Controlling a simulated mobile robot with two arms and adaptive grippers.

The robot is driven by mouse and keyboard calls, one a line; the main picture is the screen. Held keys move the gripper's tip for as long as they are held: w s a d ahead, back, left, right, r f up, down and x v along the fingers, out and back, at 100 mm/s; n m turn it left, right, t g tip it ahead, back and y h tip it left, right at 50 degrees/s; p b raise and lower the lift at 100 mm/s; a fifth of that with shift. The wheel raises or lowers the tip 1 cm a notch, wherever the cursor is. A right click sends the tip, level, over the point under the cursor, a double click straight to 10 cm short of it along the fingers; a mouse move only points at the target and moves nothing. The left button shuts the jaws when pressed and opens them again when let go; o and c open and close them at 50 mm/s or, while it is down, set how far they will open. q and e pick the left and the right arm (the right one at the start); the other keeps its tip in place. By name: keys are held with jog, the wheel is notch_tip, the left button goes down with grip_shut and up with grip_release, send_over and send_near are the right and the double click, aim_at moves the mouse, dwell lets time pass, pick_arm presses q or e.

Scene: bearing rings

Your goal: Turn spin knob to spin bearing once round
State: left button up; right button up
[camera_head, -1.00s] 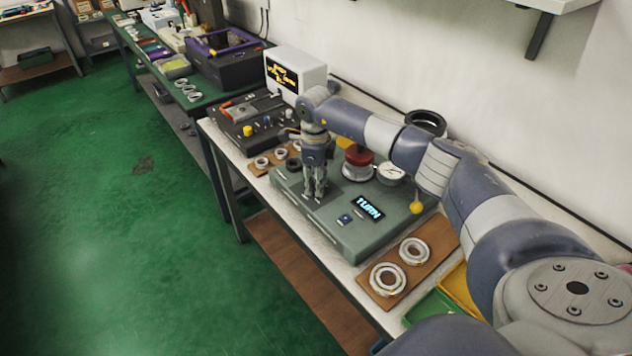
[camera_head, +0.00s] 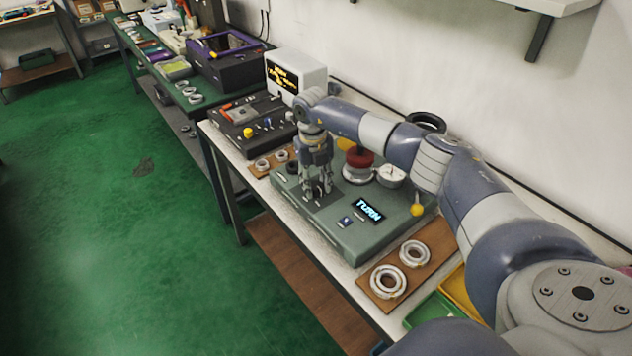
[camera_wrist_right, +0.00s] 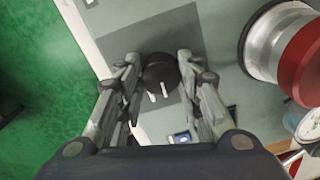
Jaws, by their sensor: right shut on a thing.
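The spin knob (camera_wrist_right: 158,70) is a small black round knob with two pale marks, on a dark grey patch of the test rig. My right gripper (camera_head: 317,192) points down over the front left of the green-grey rig (camera_head: 350,240). In the wrist view its fingers (camera_wrist_right: 163,82) are on both sides of the knob, shut on it. In the head view the fingers mostly hide the knob. A silver spindle with a red top (camera_head: 358,165) stands behind the gripper; I cannot make out a bearing on it. A lit display (camera_head: 368,210) reads TURN. My left gripper is not in view.
A round dial gauge (camera_head: 391,175) and a yellow-balled lever (camera_head: 417,210) are to the right on the rig. A brown board (camera_head: 392,297) with two bearing rings lies in front right. A black control box (camera_head: 235,118) and a white monitor (camera_head: 296,75) stand behind left.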

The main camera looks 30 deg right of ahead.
aim_at(314, 184)
jog(key=m, duration=0.5)
jog(key=shift+m+p, duration=0.3)
jog(key=shift+p, duration=0.1)
dwell(0.3)
jog(key=o, duration=1.1)
jog(key=r, duration=1.2)
jog(key=shift+w+a, duration=0.15)
jog(key=shift+w, duration=0.1)
